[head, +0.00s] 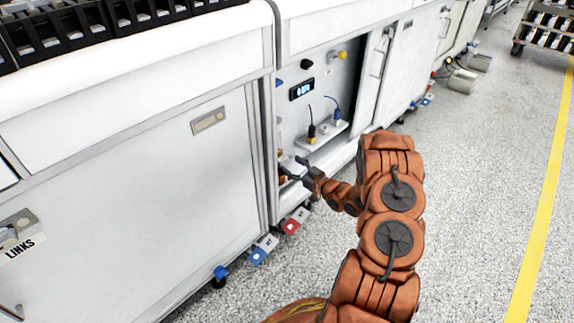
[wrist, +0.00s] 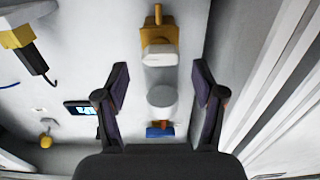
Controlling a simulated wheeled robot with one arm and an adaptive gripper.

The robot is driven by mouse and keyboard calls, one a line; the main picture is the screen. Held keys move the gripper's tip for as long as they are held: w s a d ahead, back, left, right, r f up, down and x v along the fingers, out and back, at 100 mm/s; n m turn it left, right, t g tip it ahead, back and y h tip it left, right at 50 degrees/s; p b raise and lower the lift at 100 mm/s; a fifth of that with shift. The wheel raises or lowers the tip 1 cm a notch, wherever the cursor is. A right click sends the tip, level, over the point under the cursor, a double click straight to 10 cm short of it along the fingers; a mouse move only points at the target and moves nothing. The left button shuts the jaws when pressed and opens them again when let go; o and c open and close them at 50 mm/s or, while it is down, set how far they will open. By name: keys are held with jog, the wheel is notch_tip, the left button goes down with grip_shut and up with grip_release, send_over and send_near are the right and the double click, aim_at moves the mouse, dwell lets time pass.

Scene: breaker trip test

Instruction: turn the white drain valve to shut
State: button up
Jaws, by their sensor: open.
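In the wrist view, a white handle (wrist: 160,55) sits on a brass-yellow fitting (wrist: 158,33) on the pale panel, and it looks like the drain valve. A pale grey round part (wrist: 161,96) is in line with it, nearer my palm in the picture. My gripper (wrist: 159,70) is open, with one finger on each side of this line and visible gaps to both parts. Nothing is held. In the head view, my gripper (head: 291,169) reaches into the lower left of the open cabinet bay, and the valve is mostly hidden there.
A blue part with an orange piece (wrist: 160,131) is close to my palm in the picture. A lit display (head: 301,89), a yellow knob (head: 342,55) and a shelf (head: 322,137) with plugs are in the bay. A closed cabinet door (head: 190,180) stands left.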

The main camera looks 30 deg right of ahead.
aim_at(282, 160)
jog(key=shift+x, duration=1.45)
jog(key=shift+c, duration=0.4)
jog(key=c, duration=1.1)
jog(key=shift+o, duration=0.2)
